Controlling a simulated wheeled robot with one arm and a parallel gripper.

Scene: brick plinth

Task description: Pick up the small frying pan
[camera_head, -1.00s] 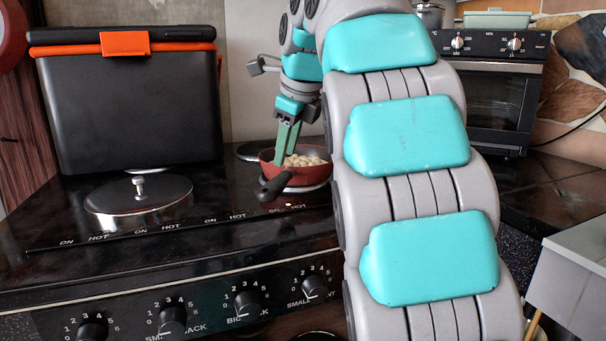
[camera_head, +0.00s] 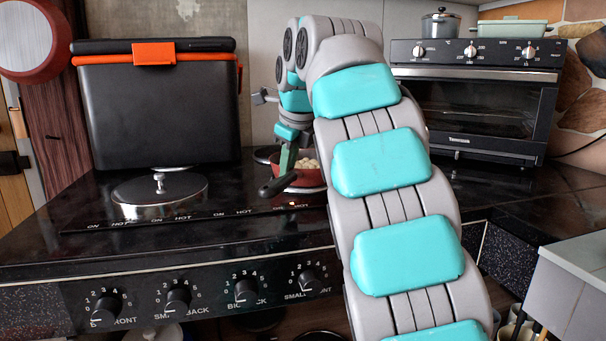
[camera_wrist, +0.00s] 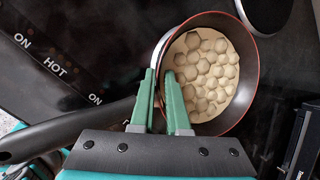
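The small frying pan (camera_head: 308,178) is reddish outside with a dark handle (camera_head: 279,184) and holds pale round pieces. It is at the back right of the stove, partly hidden by my arm. In the wrist view the pan (camera_wrist: 247,100) shows its dark inside, and its handle runs to the lower left. My gripper (camera_wrist: 161,73) has green fingers on either side of the pan's near wall, one outside and one inside. The narrow gap between them suggests they are shut on that wall. The gripper also shows in the head view (camera_head: 287,160). I cannot tell whether the pan's base touches the stove.
The black stove (camera_head: 120,245) has a covered burner (camera_head: 160,196) on the left and knobs along its front. A black box (camera_head: 160,115) with an orange clip stands behind. A toaster oven (camera_head: 480,105) stands at the right, with a pot (camera_head: 441,28) on top.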

